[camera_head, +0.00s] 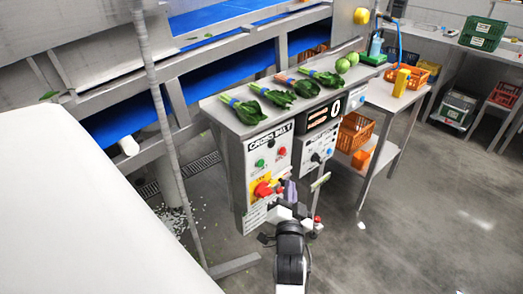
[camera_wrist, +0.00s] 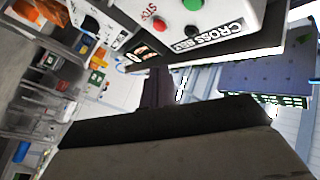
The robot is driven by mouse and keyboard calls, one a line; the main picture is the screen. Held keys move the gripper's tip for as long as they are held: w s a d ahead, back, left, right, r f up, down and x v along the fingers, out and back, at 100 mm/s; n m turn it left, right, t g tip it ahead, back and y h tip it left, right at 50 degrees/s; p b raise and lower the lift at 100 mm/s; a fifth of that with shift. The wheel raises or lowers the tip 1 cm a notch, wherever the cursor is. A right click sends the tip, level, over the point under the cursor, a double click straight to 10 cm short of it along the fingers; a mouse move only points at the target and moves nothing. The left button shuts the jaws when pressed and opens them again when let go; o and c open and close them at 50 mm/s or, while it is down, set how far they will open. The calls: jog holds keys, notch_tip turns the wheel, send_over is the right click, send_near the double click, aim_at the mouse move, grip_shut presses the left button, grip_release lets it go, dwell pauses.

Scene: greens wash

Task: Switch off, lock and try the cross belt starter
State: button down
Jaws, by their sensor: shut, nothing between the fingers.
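The cross belt starter (camera_head: 252,208) is a white panel on the grey bench front, with a "CROSS BELT" label. It has a green button (camera_head: 260,163), a red button (camera_head: 282,151) and, below, a red rotary handle (camera_head: 264,189) on a yellow plate. My gripper (camera_head: 284,207) is shut in front of the panel's lower right, close to the handle; contact cannot be told. A small purple piece (camera_head: 290,190) shows beside it, unclear what. In the wrist view the green button (camera_wrist: 192,5) and red stop button (camera_wrist: 158,25) appear rotated; the handle is out of view.
A second panel (camera_head: 318,150) with a black knob and a display stands to the right. Bunches of greens (camera_head: 278,97) lie on the bench top. A grey post (camera_head: 168,120) rises at left. Open floor (camera_head: 430,220) lies to the right.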

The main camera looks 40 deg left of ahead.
aim_at(261, 163)
jog(key=a+b, duration=0.4)
jog(key=a, duration=0.4)
jog(key=shift+w+a, duration=0.25)
jog(key=shift+w, duration=0.1)
dwell(1.7)
jog(key=shift+a+b, duration=0.4)
jog(key=shift+b, duration=0.1)
jog(key=shift+a+b, duration=0.3)
jog(key=shift+a, duration=0.15)
dwell(0.5)
jog(key=shift+d, duration=0.9)
jog(key=shift+d, duration=0.1)
